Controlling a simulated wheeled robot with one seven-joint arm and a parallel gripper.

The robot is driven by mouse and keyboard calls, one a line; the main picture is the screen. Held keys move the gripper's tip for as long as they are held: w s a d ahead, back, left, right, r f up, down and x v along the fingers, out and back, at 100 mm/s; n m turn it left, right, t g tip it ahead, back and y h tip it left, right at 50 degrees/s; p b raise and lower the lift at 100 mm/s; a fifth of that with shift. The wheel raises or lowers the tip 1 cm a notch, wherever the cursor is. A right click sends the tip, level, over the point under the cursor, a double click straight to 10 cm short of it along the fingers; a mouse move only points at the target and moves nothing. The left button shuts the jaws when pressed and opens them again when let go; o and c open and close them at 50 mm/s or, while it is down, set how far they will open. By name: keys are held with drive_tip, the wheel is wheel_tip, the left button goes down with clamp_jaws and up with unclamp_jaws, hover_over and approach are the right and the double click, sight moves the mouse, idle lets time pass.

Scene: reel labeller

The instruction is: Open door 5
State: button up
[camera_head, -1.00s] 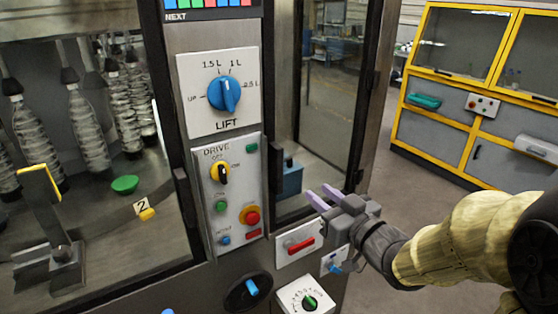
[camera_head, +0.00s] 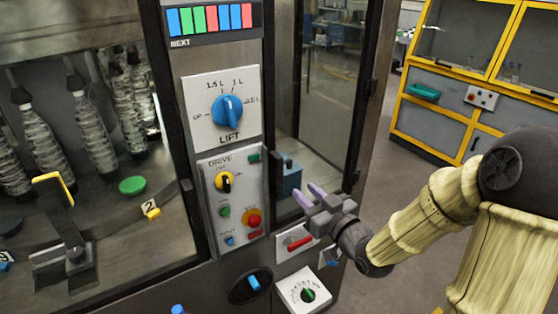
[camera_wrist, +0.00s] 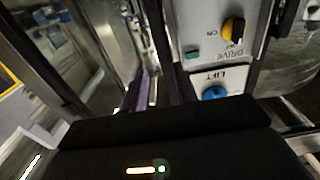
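No number 5 is readable, so I cannot tell for sure which door is door 5. A dark-framed glass panel (camera_head: 333,85) stands right of the control column in the head view; I cannot tell whether it is shut. A blue box (camera_head: 291,178) with a dark top shows at its lower left. My gripper (camera_head: 311,193) is in front of the panel's lower part, just right of the drive panel and above a red handle (camera_head: 299,242). Its two purple fingers are apart with nothing between them. They also show in the wrist view (camera_wrist: 160,88), pointing along the column's edge.
The column carries a lift panel (camera_head: 195,125) with a blue knob and a drive panel (camera_head: 205,180) with a yellow-black switch and a red button. A yellow-framed cabinet (camera_head: 425,120) stands behind, beyond open floor.

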sight(281, 170)
drive_tip(key=p+x, duration=0.5)
drive_tip(key=x, duration=0.8)
drive_tip(key=shift+f, duration=0.1)
drive_tip(key=shift+s, duration=0.1)
clamp_jaws()
